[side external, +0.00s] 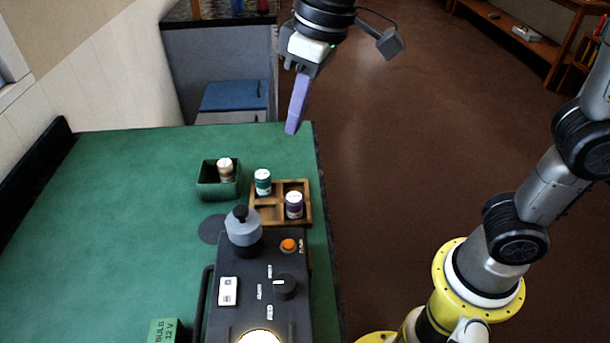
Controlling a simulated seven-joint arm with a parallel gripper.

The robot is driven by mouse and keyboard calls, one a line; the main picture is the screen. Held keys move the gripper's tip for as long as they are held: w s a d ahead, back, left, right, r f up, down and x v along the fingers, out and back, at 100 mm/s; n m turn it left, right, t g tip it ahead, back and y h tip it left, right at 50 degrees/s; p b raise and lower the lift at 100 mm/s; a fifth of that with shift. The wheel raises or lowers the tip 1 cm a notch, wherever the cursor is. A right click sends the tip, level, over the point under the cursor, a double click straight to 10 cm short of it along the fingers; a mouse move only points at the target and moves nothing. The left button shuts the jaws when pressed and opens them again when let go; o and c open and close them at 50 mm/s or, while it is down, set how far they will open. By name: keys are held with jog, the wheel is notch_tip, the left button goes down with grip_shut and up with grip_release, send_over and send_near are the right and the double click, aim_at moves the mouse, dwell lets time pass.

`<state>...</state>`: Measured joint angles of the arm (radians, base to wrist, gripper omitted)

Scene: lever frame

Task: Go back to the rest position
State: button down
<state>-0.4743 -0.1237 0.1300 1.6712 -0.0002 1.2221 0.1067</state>
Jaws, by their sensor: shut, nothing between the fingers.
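My gripper (292,130) has purple fingers that are shut with nothing between them. It hangs in the air, pointing down, above the far right edge of the green table (120,215). It is apart from every object on the table. A dark control box (258,290) stands at the near right of the table. It carries a grey and black lever knob (243,228), an orange button (289,245), a black rotary knob (284,286), a white switch plate (228,291) and a glowing lamp (259,338).
A wooden tray (267,215) holds a teal-labelled jar (263,182) and a purple-labelled jar (294,205). A green bin (205,188) holds a brown-labelled jar (226,170). A green box marked "BULB 12 V" (163,331) lies at the front. The table's left part is clear.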

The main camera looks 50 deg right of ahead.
jog(key=s+d+m+t, duration=0.25)
jog(key=s+d, duration=0.45)
jog(key=d, duration=0.5)
jog(key=s+d+f+m+h, duration=0.1)
jog(key=s+d+f, duration=0.3)
jog(key=s+f, duration=0.4)
jog(key=shift+m+t, duration=0.35)
jog(key=shift+f, duration=0.1)
